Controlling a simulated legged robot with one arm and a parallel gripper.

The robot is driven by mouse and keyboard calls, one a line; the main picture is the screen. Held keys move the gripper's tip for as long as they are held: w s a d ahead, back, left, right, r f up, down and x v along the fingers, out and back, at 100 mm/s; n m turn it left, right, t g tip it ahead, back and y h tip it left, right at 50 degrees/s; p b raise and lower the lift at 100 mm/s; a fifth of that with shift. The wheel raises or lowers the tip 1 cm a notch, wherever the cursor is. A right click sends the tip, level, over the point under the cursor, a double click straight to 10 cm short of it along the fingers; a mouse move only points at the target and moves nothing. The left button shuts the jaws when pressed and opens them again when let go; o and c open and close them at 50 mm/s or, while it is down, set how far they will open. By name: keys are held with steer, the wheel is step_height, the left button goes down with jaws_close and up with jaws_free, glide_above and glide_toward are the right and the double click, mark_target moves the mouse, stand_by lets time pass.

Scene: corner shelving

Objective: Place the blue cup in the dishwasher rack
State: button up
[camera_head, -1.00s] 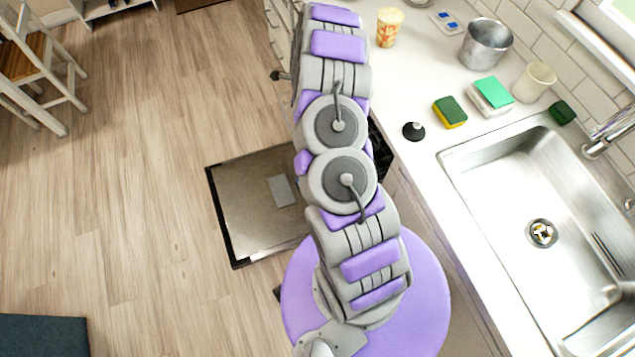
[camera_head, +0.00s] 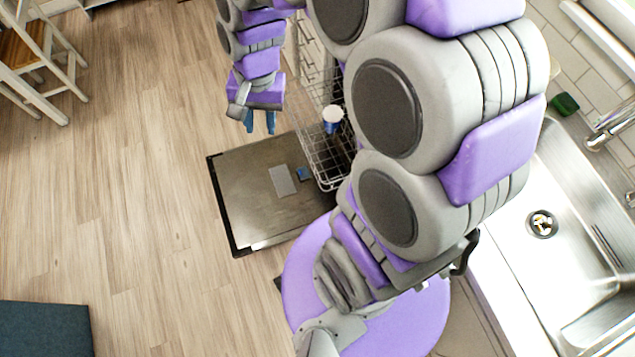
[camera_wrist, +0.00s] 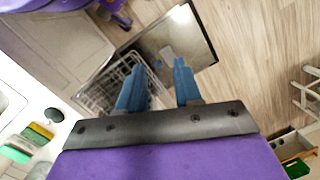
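A blue cup with a whitish top (camera_head: 331,126) shows in the head view at the dishwasher rack (camera_head: 322,158), within its wire outline. I cannot tell how it rests on the wires. My gripper (camera_head: 260,122) is to the left of the cup, over the floor side, apart from it. Its two blue fingers point down and are spread with nothing between them. In the wrist view the fingers (camera_wrist: 157,82) are also apart. The rack (camera_wrist: 94,96) shows there behind and left of them; the cup is not visible. My arm hides the rack's right side in the head view.
The open dishwasher door (camera_head: 245,185) lies low over the wooden floor, with a small blue item (camera_head: 303,173) on it. The sink (camera_head: 570,215) is at right; my arm hides much of the counter. A sponge (camera_wrist: 38,134) shows in the wrist view.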

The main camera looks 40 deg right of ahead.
steer(key=s+r+n+g+h, duration=0.1)
steer(key=s+r+n, duration=0.2)
steer(key=s, duration=1.6)
steer(key=n, duration=0.4)
steer(key=shift+s+r+h, duration=0.15)
steer(key=shift+s+h, duration=0.15)
steer(key=shift+d, duration=0.1)
